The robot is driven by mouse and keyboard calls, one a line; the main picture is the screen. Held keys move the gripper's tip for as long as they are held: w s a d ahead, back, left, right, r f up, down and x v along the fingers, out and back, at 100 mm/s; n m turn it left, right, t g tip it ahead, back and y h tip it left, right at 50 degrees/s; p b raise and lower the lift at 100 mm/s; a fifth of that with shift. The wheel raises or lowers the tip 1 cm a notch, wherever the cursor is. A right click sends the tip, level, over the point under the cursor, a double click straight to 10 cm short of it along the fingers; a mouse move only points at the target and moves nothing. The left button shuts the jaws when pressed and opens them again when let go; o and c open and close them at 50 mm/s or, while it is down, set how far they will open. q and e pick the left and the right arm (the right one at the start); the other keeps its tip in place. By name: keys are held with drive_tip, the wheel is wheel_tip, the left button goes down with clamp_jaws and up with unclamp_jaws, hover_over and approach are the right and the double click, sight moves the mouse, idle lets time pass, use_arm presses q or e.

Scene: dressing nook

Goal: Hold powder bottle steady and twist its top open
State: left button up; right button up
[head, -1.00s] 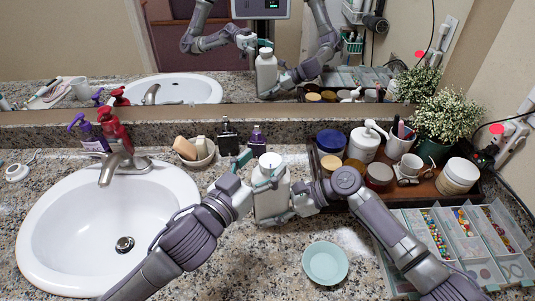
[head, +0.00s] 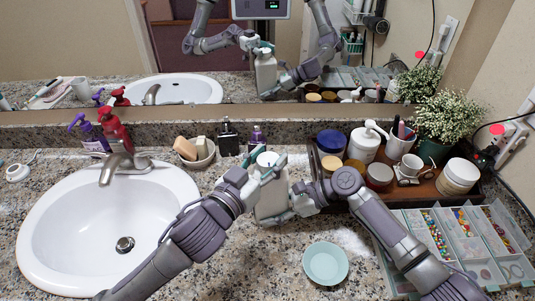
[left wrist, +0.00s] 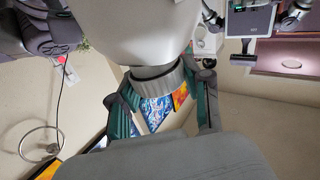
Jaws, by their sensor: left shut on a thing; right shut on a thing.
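The white powder bottle (head: 270,205) stands upright on the granite counter, right of the sink. Its top (head: 266,158) is pale and round, and partly hidden by my fingers. My left gripper (head: 267,168) is shut on the top from the left. In the left wrist view the ribbed grey top (left wrist: 155,84) sits between the green-sided fingers (left wrist: 163,100), with the bottle's smooth body (left wrist: 140,30) filling the upper middle. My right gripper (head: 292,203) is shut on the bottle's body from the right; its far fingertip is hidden.
A sink (head: 75,230) lies left. A pale green dish (head: 325,263) sits in front of the bottle. A dark tray (head: 412,191) of jars stands right, with an open compartment box (head: 400,285) before it. A soap bowl (head: 198,160) and small bottles stand behind.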

use_arm(q)
drive_tip(key=n+t+y, duration=0.1)
drive_tip(key=n+y, duration=0.1)
drive_tip(key=y, duration=0.2)
drive_tip(key=shift+f+n+t, duration=0.1)
drive_tip(key=shift+n+t, duration=0.3)
drive_tip(key=shift+f+n+t+y, duration=0.1)
drive_tip(key=shift+n+t+y, duration=0.2)
drive_tip(key=shift+n+y, duration=0.8)
drive_tip(key=shift+m+y, duration=0.3)
drive_tip(key=o, duration=1.2)
drive_tip(key=v, duration=1.1)
drive_tip(key=shift+s+a, duration=0.25)
drive_tip(key=shift+s, duration=0.1)
